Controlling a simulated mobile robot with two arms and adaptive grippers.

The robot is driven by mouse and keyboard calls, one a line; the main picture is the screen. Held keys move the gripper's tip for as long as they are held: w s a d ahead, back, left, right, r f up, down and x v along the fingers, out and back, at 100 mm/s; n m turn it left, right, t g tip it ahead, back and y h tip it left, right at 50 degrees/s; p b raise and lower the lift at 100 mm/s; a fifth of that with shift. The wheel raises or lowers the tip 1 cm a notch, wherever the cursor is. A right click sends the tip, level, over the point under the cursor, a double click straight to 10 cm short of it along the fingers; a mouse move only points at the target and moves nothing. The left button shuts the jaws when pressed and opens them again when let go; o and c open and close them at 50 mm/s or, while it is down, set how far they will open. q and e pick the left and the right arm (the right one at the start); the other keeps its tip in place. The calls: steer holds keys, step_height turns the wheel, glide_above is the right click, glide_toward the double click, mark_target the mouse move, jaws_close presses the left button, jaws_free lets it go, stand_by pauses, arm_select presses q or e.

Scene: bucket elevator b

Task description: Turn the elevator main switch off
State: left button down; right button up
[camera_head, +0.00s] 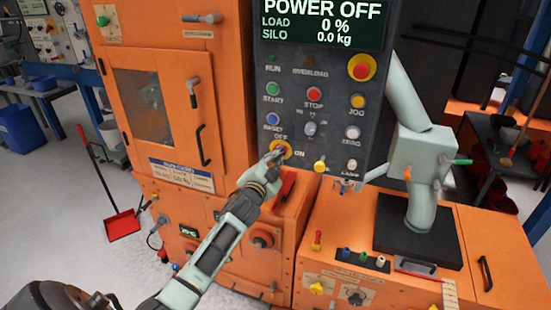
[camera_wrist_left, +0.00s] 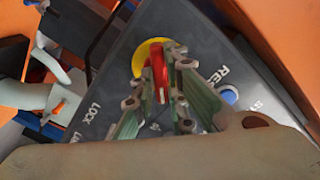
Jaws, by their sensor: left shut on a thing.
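The main switch is a red handle on a round yellow plate (camera_head: 286,151), low on the dark control panel (camera_head: 338,105), with OFF and ON labels beside it. My left gripper (camera_head: 275,156) is at the switch and covers most of it in the head view. In the left wrist view the red handle (camera_wrist_left: 159,70) stands between the green fingers of my left gripper (camera_wrist_left: 167,72), which are shut on it; the yellow plate (camera_wrist_left: 142,56) shows behind. The panel display (camera_head: 322,22) reads POWER OFF, LOAD 0 %, SILO 0.0 kg. My right gripper is not in view.
Several buttons sit above the switch, among them a blue reset button (camera_head: 273,118) and a red stop button (camera_head: 314,94). A yellow knob (camera_head: 320,166) is close on the right. A pale green pipe assembly (camera_head: 415,155) stands farther right. An orange cabinet (camera_head: 160,95) is on the left.

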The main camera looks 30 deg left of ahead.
arm_select(q)
steer(key=n+p, duration=0.1)
steer(key=n, duration=0.7)
steer(key=shift+f+n+p, duration=0.1)
steer(key=shift+n+p, duration=0.2)
steer(key=shift+n, duration=0.3)
steer(key=c, duration=1.8)
jaws_free()
steer(key=shift+o, duration=0.2)
steer(key=v, duration=1.2)
